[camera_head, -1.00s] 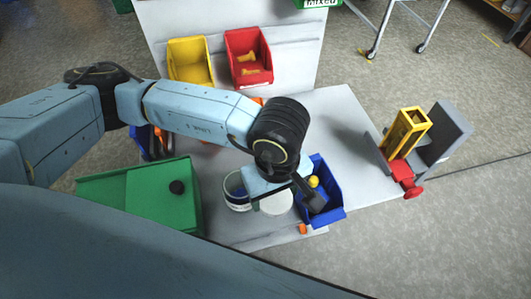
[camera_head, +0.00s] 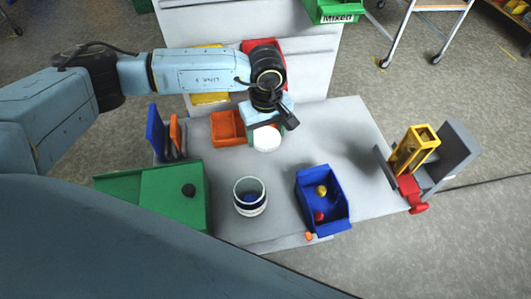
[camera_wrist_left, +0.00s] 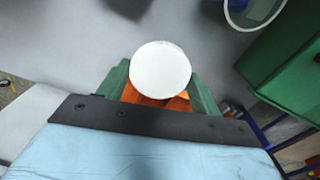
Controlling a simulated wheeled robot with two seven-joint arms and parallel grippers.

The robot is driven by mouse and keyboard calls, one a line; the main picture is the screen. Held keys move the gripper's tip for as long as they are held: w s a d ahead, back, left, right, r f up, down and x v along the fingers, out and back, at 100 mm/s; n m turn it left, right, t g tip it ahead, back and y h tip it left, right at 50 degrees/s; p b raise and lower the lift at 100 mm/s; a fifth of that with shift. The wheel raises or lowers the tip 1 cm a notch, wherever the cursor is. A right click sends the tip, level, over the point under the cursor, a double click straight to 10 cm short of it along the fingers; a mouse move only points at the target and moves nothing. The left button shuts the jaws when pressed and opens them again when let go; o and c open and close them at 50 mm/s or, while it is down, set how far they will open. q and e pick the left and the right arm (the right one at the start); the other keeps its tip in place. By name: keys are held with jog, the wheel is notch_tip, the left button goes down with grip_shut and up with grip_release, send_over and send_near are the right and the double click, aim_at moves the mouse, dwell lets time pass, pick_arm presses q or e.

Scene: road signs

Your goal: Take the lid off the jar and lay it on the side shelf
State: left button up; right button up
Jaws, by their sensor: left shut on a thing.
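My left gripper (camera_head: 270,124) is shut on the round white lid (camera_head: 266,139) and holds it above the back part of the table. The lid also shows between the green fingers in the left wrist view (camera_wrist_left: 160,69). The open jar (camera_head: 250,196), white with a blue band and something blue inside, stands upright near the front of the table. In the left wrist view the jar (camera_wrist_left: 252,10) is cut off at the top right. My right gripper is not in view. I cannot make out which surface is the side shelf.
A green box (camera_head: 150,197) with a black knob stands left of the jar, and a blue bin (camera_head: 322,200) with small balls stands right. An orange bin (camera_head: 228,127) is beside the gripper. A yellow and red device (camera_head: 412,160) stands at the right edge. The table's (camera_head: 340,130) back right is clear.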

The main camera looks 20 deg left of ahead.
aim_at(265, 162)
pick_arm(q)
notch_tip(265, 162, down, 9)
jog(key=shift+s+f, duration=0.1)
jog(key=shift+s, duration=0.05)
jog(key=shift+w+a+f, duration=0.15)
jog(key=shift+w+f, duration=0.1)
jog(key=shift+f, duration=0.3)
jog(key=shift+f, duration=0.15)
jog(key=o, duration=1.1)
jog(key=shift+r, duration=3.95)
